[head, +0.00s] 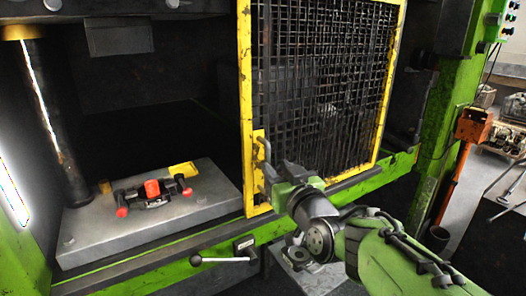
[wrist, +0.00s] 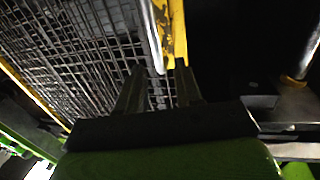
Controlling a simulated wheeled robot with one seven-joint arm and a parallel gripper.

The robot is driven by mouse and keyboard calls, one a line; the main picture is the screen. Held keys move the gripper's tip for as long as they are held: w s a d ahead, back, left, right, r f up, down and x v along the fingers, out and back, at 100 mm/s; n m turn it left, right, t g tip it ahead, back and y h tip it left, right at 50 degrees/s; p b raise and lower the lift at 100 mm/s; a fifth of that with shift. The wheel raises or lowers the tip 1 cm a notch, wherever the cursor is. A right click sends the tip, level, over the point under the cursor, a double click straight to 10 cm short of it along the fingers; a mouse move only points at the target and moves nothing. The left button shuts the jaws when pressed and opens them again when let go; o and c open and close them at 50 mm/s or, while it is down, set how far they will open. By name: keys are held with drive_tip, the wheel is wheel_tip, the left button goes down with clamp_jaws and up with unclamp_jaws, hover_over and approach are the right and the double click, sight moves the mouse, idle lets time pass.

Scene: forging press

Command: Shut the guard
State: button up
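The guard (head: 322,82) is a dark wire mesh in a worn yellow frame. It covers the right part of the press opening, and the left part is uncovered. A grey bar handle (head: 263,149) sits on a yellow plate at the guard's left edge. My gripper (head: 272,172) is at this handle. In the wrist view my gripper (wrist: 158,82) has its two fingers apart, with the handle (wrist: 154,38) reaching down toward the gap between them. The handle looks thinner than the gap, and whether a finger touches it is unclear.
A grey die plate (head: 100,241) in the uncovered left part carries a red and black tool (head: 152,189) and a yellow block (head: 184,170). A green post (head: 452,130) stands at right.

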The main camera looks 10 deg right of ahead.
sight(269, 157)
drive_tip(key=w, duration=0.3)
drive_tip(key=w+p, duration=0.1)
drive_tip(key=w, duration=0.2)
drive_tip(key=shift+w+a+r+p, duration=0.1)
drive_tip(key=shift+w+a+p, duration=0.1)
drive_tip(key=shift+w+p, duration=0.1)
drive_tip(key=shift+w+a, duration=0.1)
drive_tip(key=shift+w, duration=0.15)
drive_tip(key=shift+s, duration=0.1)
drive_tip(key=shift+c, duration=0.3)
clamp_jaws()
